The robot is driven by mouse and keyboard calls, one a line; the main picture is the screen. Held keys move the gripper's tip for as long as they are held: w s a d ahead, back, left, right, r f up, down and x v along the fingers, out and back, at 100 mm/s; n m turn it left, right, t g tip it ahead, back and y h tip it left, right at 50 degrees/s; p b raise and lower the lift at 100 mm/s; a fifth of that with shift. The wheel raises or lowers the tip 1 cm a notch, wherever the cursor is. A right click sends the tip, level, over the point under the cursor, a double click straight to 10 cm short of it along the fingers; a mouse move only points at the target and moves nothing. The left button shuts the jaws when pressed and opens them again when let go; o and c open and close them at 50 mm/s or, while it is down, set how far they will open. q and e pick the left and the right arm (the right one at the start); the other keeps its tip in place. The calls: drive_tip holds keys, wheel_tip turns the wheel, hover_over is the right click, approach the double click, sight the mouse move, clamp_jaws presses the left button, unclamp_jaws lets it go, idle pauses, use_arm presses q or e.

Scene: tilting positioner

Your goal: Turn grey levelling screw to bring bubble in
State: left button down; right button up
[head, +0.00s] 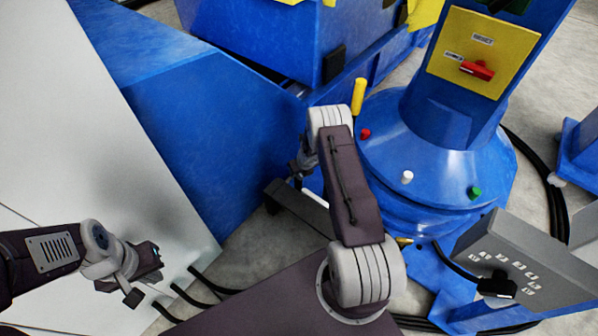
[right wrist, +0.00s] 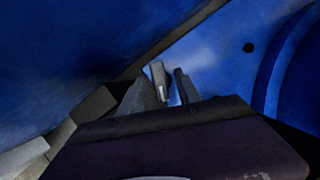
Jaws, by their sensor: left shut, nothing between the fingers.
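The blue round positioner base (head: 440,165) carries a red knob (head: 365,133), a white knob (head: 407,177) and a green knob (head: 475,193). I cannot make out a grey levelling screw or a bubble for certain. My right gripper (right wrist: 170,88) is against a blue background in the right wrist view, its fingers apart. A pale grey upright piece (right wrist: 158,80) shows between or on the fingers; I cannot tell which. In the head view my right arm mostly hides this gripper. My left gripper (head: 146,268) is shut and empty over the pale surface at lower left.
A blue column with a yellow panel (head: 482,55) and red switch (head: 477,69) rises from the base. A yellow handle (head: 358,96) stands left of it. A grey control box (head: 525,262) is at lower right. Black cables (head: 553,195) lie on the floor.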

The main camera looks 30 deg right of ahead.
clamp_jaws()
drive_tip(key=shift+f+m+b, duration=0.15)
drive_tip(key=shift+m+b, duration=0.25)
drive_tip(key=shift+b, duration=0.1)
drive_tip(key=shift+m, duration=0.3)
drive_tip(key=shift+r+h, duration=0.2)
drive_tip(key=shift+h, duration=0.1)
unclamp_jaws()
drive_tip(key=shift+r, duration=0.2)
drive_tip(key=v, duration=0.8)
drive_tip(key=shift+r, duration=0.35)
